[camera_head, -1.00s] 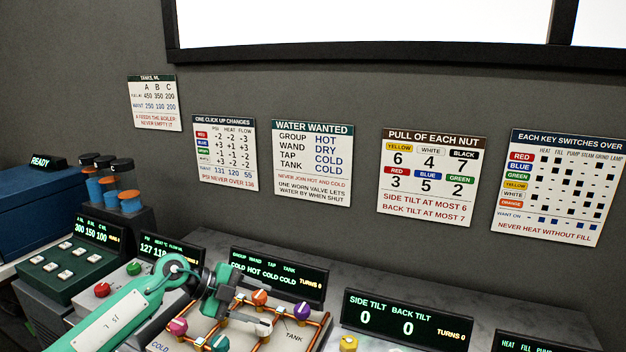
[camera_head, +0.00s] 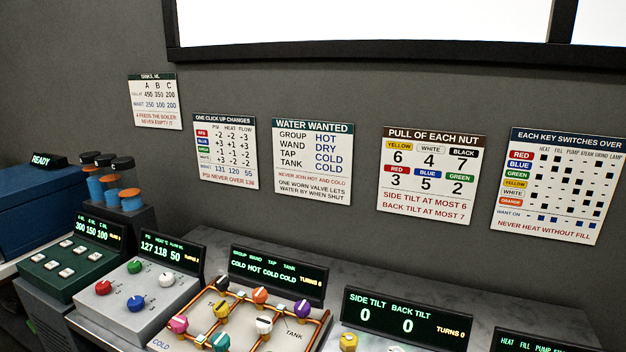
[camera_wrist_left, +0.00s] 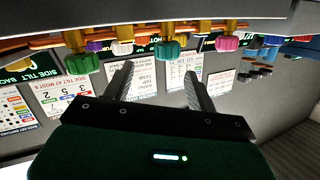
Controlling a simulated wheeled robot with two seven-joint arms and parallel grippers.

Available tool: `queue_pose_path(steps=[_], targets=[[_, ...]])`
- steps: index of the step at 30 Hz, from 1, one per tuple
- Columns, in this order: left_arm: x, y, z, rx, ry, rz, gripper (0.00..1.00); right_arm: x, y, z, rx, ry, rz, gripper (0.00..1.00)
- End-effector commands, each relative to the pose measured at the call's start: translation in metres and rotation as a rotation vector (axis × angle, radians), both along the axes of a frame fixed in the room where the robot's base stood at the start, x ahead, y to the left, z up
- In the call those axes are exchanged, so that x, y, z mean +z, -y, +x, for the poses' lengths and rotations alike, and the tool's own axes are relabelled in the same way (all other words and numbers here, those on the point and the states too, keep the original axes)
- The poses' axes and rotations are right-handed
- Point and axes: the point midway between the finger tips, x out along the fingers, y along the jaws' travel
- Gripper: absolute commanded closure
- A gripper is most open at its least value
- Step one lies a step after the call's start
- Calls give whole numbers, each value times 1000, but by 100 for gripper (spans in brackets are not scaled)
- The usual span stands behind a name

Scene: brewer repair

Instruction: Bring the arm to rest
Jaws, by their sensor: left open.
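My left gripper (camera_wrist_left: 158,88) shows in the left wrist view with its two fingers apart and nothing between them. Neither finger appears to touch a knob. My left arm is out of the head view. My right gripper shows in neither view.
The valve panel (camera_head: 272,325) carries several coloured knobs and copper pipes. Its display (camera_head: 278,272) reads COLD HOT COLD COLD, TURNS 6. A grey knob box (camera_head: 150,318), a green button box (camera_head: 62,275) and a tilt display (camera_head: 405,318) stand beside it. Charts hang behind.

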Motion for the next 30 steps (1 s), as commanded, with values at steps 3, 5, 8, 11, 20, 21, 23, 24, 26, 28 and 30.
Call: queue_pose_path(steps=[3,5,8,11,20,21,23,24,26,28,30], targets=[[-43,-17,-46,79,-230,-25,43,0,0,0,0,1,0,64],[-63,-24,-72,104,-349,-32,43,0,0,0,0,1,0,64],[-90,-31,-116,124,-536,-40,43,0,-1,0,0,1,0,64],[-108,-34,-155,125,-691,-44,43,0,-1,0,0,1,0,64],[-132,-33,-252,73,-1034,-54,43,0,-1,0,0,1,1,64],[-133,-32,-264,62,-1073,-55,43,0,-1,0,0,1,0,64],[-139,-31,-273,49,-1113,-55,43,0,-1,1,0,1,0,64],[-149,-31,-268,50,-1112,-53,43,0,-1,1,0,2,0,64],[-162,-30,-264,50,-1115,-51,43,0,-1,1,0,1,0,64],[-179,-30,-259,51,-1120,-51,43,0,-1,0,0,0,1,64],[-196,-29,-255,50,-1124,-50,43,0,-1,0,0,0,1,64]])
